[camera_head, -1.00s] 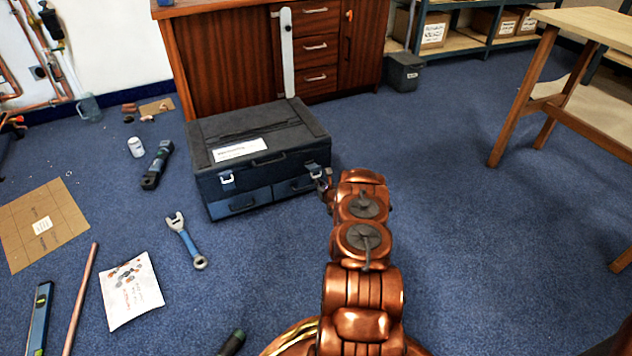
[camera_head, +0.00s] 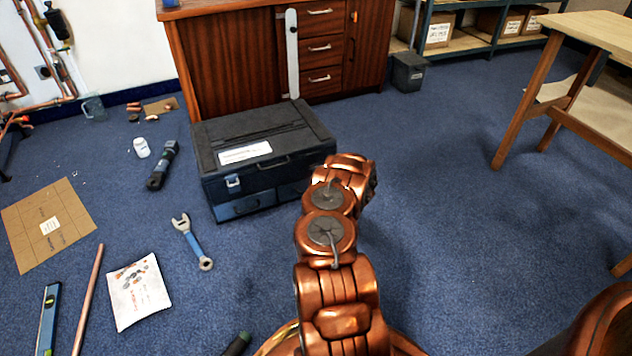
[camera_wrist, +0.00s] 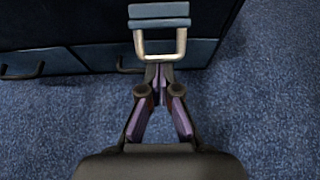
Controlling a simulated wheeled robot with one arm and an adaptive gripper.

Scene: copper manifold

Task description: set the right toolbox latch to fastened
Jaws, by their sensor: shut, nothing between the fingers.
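The dark toolbox (camera_head: 225,190) stands closed on the carpet with a white label on its lid. Its left latch (camera_head: 233,182) shows on the front. The right latch is hidden behind my arm in the head view. In the wrist view, a latch (camera_wrist: 159,12) has a blue-grey plate and a metal wire loop extending down the picture from it. My gripper (camera_wrist: 158,72) is shut and empty, its fingertips at the lower end of the loop. I cannot tell if they touch it. The toolbox front (camera_wrist: 50,30) with drawer handles lies behind.
A wooden cabinet (camera_head: 230,55) stands behind the toolbox. A blue wrench (camera_head: 190,242), a dark tool (camera_head: 161,165) and a white packet (camera_head: 136,290) lie to the left. A wooden table (camera_head: 590,28) stands at right. The carpet right of the toolbox is clear.

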